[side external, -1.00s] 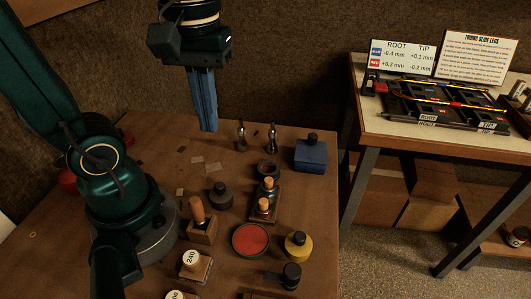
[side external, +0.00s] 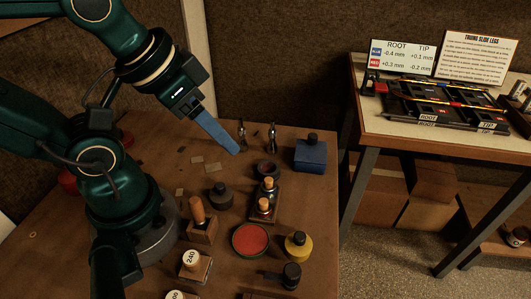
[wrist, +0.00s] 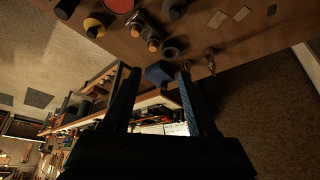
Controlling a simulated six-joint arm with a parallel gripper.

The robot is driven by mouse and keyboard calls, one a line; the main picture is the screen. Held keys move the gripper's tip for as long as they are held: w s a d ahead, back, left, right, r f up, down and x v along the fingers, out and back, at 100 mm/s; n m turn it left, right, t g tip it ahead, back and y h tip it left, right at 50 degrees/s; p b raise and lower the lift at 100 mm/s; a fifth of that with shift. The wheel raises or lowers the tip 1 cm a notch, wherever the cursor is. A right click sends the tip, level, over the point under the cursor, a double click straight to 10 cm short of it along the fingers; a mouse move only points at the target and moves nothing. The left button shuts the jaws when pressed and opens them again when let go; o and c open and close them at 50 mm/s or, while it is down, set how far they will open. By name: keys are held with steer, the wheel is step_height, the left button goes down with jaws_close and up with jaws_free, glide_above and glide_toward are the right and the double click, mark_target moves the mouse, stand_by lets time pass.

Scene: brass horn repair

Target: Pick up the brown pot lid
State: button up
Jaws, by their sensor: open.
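I cannot tell which item is the brown pot lid. A small round dark pot (side external: 267,168) with a brownish middle stands at the back of the bench; it also shows in the wrist view (wrist: 171,49). A dark grey knobbed pot (side external: 220,195) stands to its front left. A yellow pot (side external: 298,246) with a black top and a black knobbed item (side external: 291,275) stand toward the front right. My gripper (side external: 236,150) is tilted down to the right, above the back of the bench, left of the small pot. In the wrist view my gripper (wrist: 156,75) has its fingers apart and empty.
A blue box (side external: 310,156) with a black knob stands at the back right. Two small metal pieces (side external: 256,136) stand close behind the small pot. Corked bottles (side external: 265,197), a red-filled dish (side external: 251,239) and wooden-handled stamps (side external: 201,222) crowd the middle. The bench's left side (side external: 60,255) is mostly bare.

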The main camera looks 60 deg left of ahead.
steer(key=m+g+y, duration=0.4)
steer(key=m+g, duration=0.3)
steer(key=m, duration=0.5)
glide_above(220, 185)
steer(key=w+d, duration=0.2)
step_height(220, 185, down, 7)
steer(key=shift+s+f+m+g, duration=0.3)
steer(key=shift+s+f, duration=0.2)
steer(key=shift+f, duration=0.25)
steer(key=shift+x, duration=2.35)
steer(key=shift+c, duration=0.3)
jaws_close()
